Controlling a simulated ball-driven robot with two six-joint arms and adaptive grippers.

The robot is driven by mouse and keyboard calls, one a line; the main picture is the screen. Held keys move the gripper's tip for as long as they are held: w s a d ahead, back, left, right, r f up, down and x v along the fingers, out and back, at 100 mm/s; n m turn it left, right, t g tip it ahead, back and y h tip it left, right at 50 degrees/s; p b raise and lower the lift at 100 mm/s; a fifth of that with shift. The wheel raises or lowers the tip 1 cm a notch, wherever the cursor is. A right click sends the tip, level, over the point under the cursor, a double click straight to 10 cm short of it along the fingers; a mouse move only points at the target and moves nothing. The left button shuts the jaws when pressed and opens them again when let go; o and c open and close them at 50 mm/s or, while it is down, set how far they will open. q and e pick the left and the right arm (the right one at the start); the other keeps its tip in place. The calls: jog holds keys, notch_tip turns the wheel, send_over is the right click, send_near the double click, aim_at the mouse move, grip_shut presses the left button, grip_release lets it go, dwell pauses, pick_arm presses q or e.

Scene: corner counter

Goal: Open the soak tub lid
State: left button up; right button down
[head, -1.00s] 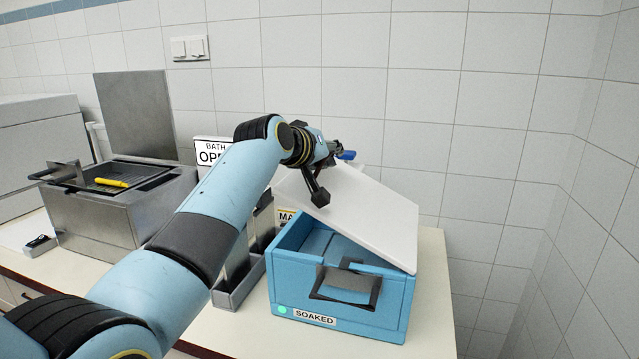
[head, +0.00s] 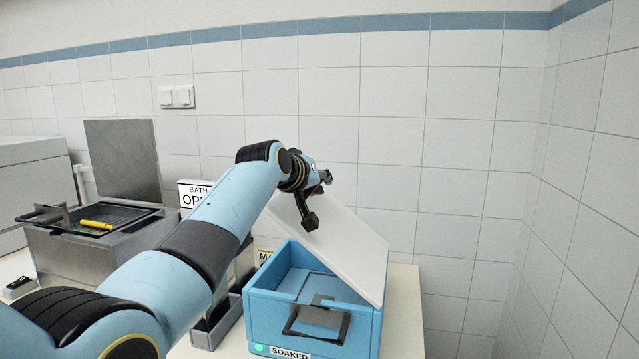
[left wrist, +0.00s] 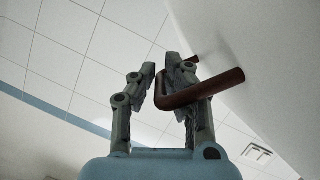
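The blue soak tub (head: 308,331), labelled SOAKED, stands on the counter. Its white lid (head: 335,245) is tilted up, with the left edge high and the right edge low at the tub's right side. Part of the tub's inside shows under it. My left gripper (head: 325,177) is at the lid's raised edge, partly hidden by its wrist. In the left wrist view, the gripper's fingers (left wrist: 162,75) are closed around one bar of the reddish-brown lid handle (left wrist: 205,90), beside the white lid (left wrist: 235,45). My right gripper is not in view.
A metal bath (head: 85,250) with a raised panel (head: 123,160) and a yellow item (head: 96,225) stands at the left. A sign (head: 190,194) and a grey holder (head: 210,330) are partly behind my arm. Tiled walls close the back and right; the counter right of the tub is bare.

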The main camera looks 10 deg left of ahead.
pick_arm(q)
jog(key=o, duration=0.4)
jog(key=shift+c, duration=0.2)
jog(key=v, duration=1.2)
jog(key=shift+f, duration=0.1)
